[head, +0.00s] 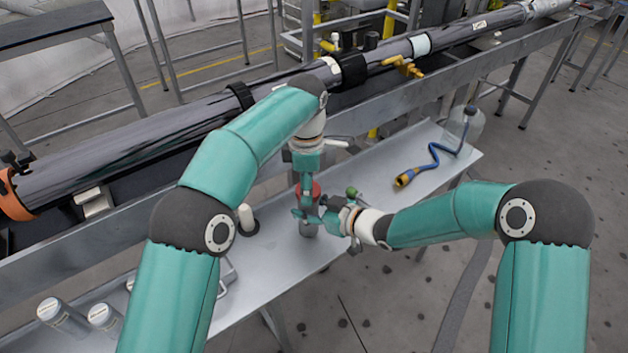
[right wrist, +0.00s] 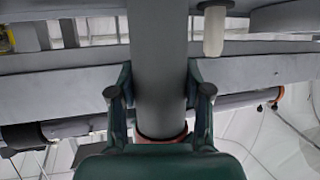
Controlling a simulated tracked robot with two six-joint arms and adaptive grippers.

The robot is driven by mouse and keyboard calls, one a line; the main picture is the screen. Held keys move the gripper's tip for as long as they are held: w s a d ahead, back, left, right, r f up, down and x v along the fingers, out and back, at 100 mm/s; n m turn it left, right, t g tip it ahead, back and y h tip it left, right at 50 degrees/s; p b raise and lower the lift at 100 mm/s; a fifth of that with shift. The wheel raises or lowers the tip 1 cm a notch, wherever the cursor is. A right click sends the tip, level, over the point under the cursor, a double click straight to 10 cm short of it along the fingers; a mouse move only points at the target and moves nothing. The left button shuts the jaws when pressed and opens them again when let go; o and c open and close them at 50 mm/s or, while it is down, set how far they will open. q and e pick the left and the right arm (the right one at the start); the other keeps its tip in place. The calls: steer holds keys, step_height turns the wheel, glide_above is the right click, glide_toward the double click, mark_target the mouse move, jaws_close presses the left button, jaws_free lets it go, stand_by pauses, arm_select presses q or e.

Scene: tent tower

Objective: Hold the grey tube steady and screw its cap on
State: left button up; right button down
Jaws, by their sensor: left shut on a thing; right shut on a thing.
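The grey tube (head: 308,229) stands upright on the metal bench, below my two grippers. My right gripper (head: 318,215) is shut around it from the right. In the right wrist view the tube (right wrist: 159,60) runs between the two fingers (right wrist: 159,95), and a bit of red shows at its lower end in the picture. The red cap (head: 315,188) is at the top of the tube. My left gripper (head: 306,190) comes down from above and is shut on the cap. The fingers hide much of the cap and the joint, so I cannot tell how far the threads engage.
A white cylinder on a dark base (head: 246,218) stands left of the tube. Grey canisters (head: 55,312) stand at the bench's lower left. A blue hose with a yellow end (head: 430,165) and a clear jug (head: 464,125) are on the right. A long dark pipe (head: 150,135) runs behind.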

arm_select(q)
steer(key=shift+f, duration=0.6)
stand_by(0.6)
